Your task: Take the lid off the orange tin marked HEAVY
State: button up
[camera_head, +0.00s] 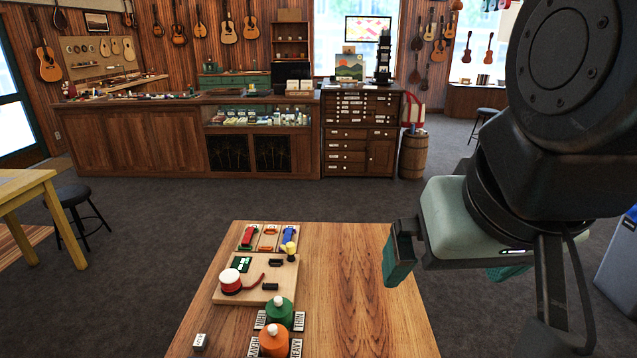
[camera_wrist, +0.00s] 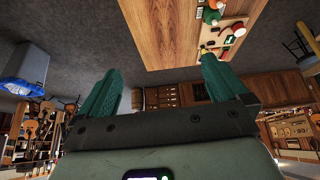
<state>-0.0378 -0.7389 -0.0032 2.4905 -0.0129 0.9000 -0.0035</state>
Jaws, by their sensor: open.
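The orange tin (camera_head: 274,342) stands at the near left of the wooden table, with a rounded lid and a pale knob on top. A HEAVY label (camera_head: 296,348) stands beside it. Its lower part is cut off by the picture's bottom edge. A green tin (camera_head: 279,313) of similar shape stands just behind it, beside a THIN label (camera_head: 299,321). In the wrist view the green tin (camera_wrist: 212,16) shows small near the top edge. My gripper (camera_wrist: 160,70) is open and empty, with green fingers apart. In the head view it hangs right of the tins, well away from them.
A small white block (camera_head: 200,341) is at the left. The table's right half is clear.

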jog(key=w+a+f+n+g, duration=0.2)
jog(key=w+a, duration=0.2)
jog(key=w, duration=0.5)
jog(key=n+g, duration=0.4)
jog(key=n, duration=0.2)
send_over(272, 327)
notch_tip(272, 327, down, 26)
notch_tip(272, 327, down, 5)
jog(key=shift+f, duration=3.15)
jog(key=shift+c, duration=0.3)
jog(key=c, duration=1)
